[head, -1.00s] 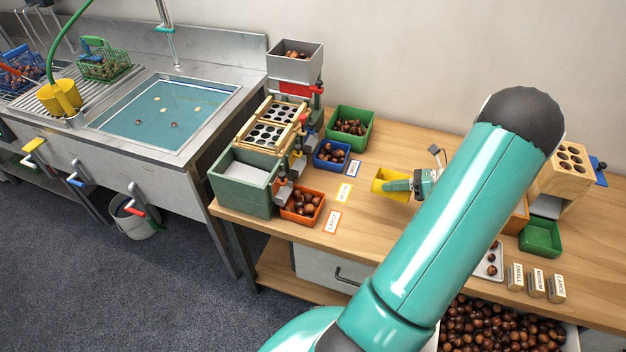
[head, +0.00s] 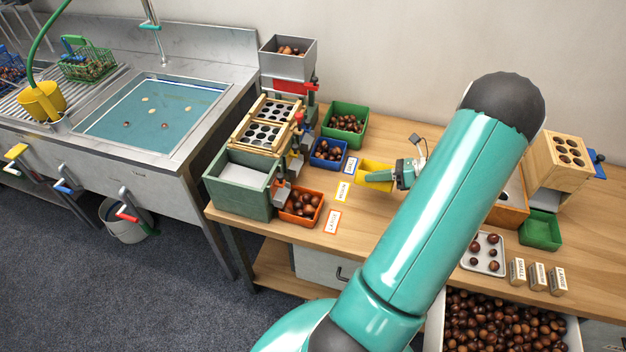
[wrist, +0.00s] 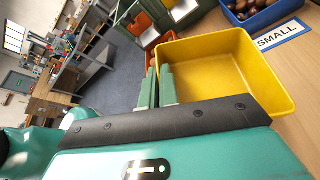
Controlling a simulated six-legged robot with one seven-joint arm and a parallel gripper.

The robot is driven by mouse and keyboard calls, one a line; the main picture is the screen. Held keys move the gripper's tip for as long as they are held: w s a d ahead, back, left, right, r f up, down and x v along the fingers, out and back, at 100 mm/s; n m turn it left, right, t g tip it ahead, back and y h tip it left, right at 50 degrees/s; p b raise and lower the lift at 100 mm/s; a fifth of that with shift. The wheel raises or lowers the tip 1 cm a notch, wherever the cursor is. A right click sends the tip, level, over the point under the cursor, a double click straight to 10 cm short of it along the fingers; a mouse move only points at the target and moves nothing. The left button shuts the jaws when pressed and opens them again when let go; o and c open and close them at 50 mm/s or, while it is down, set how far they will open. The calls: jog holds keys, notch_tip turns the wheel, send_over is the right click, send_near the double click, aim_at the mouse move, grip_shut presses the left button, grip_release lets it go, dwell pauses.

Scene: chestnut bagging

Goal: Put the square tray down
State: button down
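The square tray (head: 372,168) is yellow and empty. In the head view it is just right of the blue bin and the yellow-edged label card (head: 342,191). My gripper (head: 397,176) holds it from its right side. In the wrist view the tray (wrist: 262,75) fills the upper right, and my gripper's two green fingers (wrist: 157,87) are close together with the tray's wall between them. I cannot tell whether the tray's base touches the table. My arm hides part of the table in front of it.
Blue (head: 328,152), green (head: 346,122) and orange (head: 301,206) bins of chestnuts stand left of the tray, beside the sorting stand. SMALL (head: 351,165) and LARGE (head: 332,221) cards lie on the table. Bare wood (head: 395,135) shows behind the tray.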

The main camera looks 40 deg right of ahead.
aim_at(358, 171)
jog(key=w+a, duration=0.4)
jog(key=w, duration=0.4)
jog(key=w+a, duration=0.4)
jog(key=w, duration=0.4)
notch_tip(358, 171, down, 7)
jog(key=shift+a+r, duration=0.1)
jog(key=shift+r, duration=0.1)
jog(key=c, duration=1.7)
grip_release()
jog(key=shift+f, duration=0.15)
jog(key=shift+s+d, duration=0.25)
jog(key=shift+s, duration=0.1)
jog(key=v, duration=1.3)
jog(key=shift+r, duration=0.25)
